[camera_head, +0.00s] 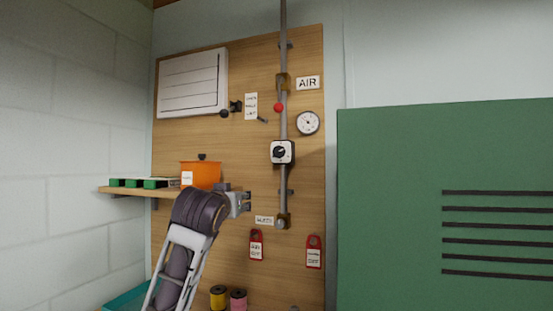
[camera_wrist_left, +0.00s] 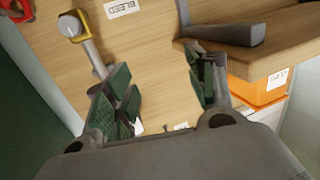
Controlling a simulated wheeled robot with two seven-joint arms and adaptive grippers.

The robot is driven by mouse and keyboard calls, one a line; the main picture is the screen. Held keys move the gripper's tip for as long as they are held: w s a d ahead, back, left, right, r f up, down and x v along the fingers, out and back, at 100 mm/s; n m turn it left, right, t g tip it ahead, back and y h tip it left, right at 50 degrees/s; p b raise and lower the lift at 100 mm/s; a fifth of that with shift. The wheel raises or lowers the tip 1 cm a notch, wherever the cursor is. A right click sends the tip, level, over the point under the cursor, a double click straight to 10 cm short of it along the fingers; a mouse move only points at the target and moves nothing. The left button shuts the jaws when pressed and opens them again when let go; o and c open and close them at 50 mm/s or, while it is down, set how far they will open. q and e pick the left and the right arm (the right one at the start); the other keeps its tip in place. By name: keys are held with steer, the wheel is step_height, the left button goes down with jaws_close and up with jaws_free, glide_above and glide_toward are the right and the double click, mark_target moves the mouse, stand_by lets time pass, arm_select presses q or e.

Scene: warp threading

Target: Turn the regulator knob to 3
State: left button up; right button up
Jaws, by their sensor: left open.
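The regulator (camera_head: 282,152) is a white square box with a black round knob, mounted on the grey vertical pipe on the wooden board. Its scale marks are too small to read, so I cannot tell the knob's setting. My left gripper (camera_head: 245,202) is below and left of the regulator, apart from it, at about shelf height. In the left wrist view the gripper (camera_wrist_left: 163,88) is open, its green-padded fingers spread with nothing but board between them. The regulator is not clearly identifiable in that view. My right gripper is not in view.
A gauge (camera_head: 308,123) and red ball (camera_head: 278,107) are above the regulator. The bleed fitting (camera_head: 282,221) is at the pipe's lower end, also in the wrist view (camera_wrist_left: 72,26). A shelf (camera_head: 130,191) with an orange bin (camera_head: 204,174) is left. A green panel (camera_head: 400,200) stands right.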

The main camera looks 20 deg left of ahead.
arm_select(q)
steer(key=m+t+h, duration=0.5)
steer(key=m+h, duration=0.1)
glide_toward(278, 152)
steer(key=v, duration=0.5)
steer(key=shift+f, duration=0.4)
steer(key=shift+w, duration=0.15)
steer(key=shift+r+p+x, duration=0.15)
steer(key=shift+p+x, duration=1.05)
steer(key=shift+x, duration=2.2)
steer(key=shift+r+p+x, duration=0.2)
steer(key=shift+p+x, duration=1)
steer(key=shift+x, duration=2.25)
steer(key=shift+c, duration=0.3)
steer(key=shift+f, duration=0.1)
steer(key=c, duration=1)
